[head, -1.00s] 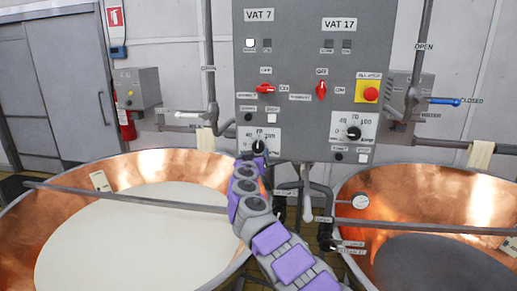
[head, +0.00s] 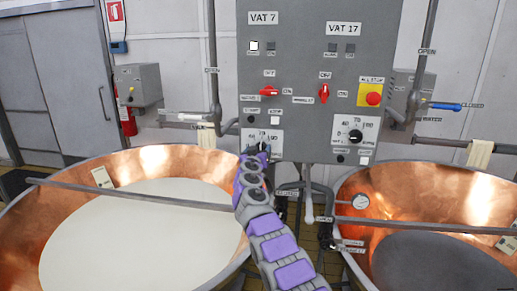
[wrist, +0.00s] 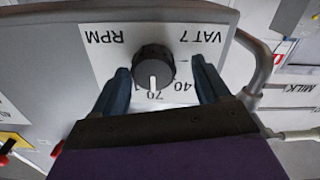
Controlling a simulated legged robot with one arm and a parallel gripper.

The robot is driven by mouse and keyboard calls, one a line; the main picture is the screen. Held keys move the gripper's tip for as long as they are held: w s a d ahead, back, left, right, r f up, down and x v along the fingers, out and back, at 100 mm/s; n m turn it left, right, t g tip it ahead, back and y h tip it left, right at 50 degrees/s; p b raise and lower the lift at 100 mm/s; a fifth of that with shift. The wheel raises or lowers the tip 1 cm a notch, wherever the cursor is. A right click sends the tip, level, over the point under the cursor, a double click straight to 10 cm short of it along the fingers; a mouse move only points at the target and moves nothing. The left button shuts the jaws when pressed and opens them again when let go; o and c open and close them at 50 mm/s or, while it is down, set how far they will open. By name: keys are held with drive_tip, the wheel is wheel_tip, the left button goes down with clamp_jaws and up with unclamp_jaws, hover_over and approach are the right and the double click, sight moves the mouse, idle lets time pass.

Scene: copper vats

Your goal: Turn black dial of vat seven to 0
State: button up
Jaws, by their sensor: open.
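The black dial of vat seven (wrist: 153,68) sits on a white plate marked VAT 7 and RPM, upside down in the wrist view. Its white pointer line is toward the 70 mark. My gripper (wrist: 160,76) is open, with one dark finger on each side of the dial; I cannot tell whether they touch it. In the head view the dial (head: 262,147) is at the lower left of the grey control panel (head: 300,60), partly hidden by my arm. The gripper's fingers are hidden there.
A similar VAT 17 dial (head: 355,136), red switches (head: 269,91) and a red stop button (head: 373,99) share the panel. A copper vat of white liquid (head: 130,235) is at left, another copper vat (head: 460,190) at right. Pipes flank the panel.

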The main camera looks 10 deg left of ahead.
drive_tip(key=shift+w+d, duration=0.3)
drive_tip(key=shift+d, duration=0.15)
drive_tip(key=shift+c, duration=0.2)
drive_tip(key=shift+a, duration=0.35)
drive_tip(key=c, duration=0.5)
drive_tip(key=shift+d, duration=0.15)
drive_tip(key=c, duration=0.5)
